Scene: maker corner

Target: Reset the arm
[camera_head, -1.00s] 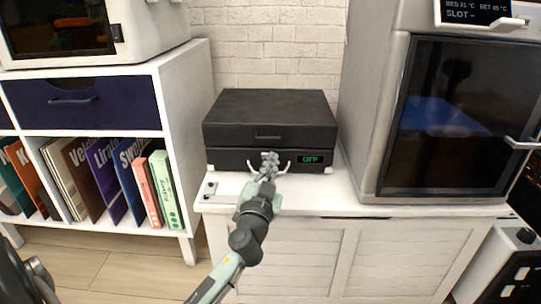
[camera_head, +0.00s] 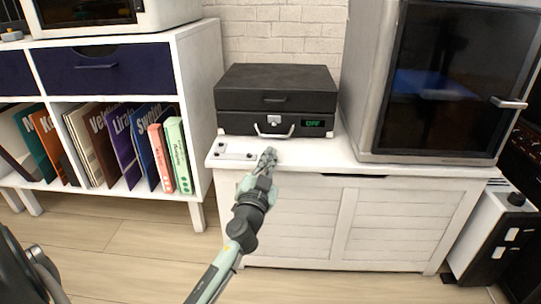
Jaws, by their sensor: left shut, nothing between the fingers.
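My left gripper (camera_head: 268,156) is shut and empty. In the head view it is just in front of the white cabinet's front top edge, below the black box. My left arm comes up from the lower middle. The black box (camera_head: 277,88) sits shut on the white cabinet (camera_head: 300,154). Its front has a silver handle (camera_head: 274,131) and a green display (camera_head: 316,123) that reads OFF. The gripper is apart from the handle. My right gripper is not in view.
A large machine with a dark glass door (camera_head: 440,90) stands on the cabinet at right. A white shelf (camera_head: 190,100) with several upright folders and a dark blue drawer (camera_head: 98,68) stands at left. The wooden floor (camera_head: 130,245) in front is clear.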

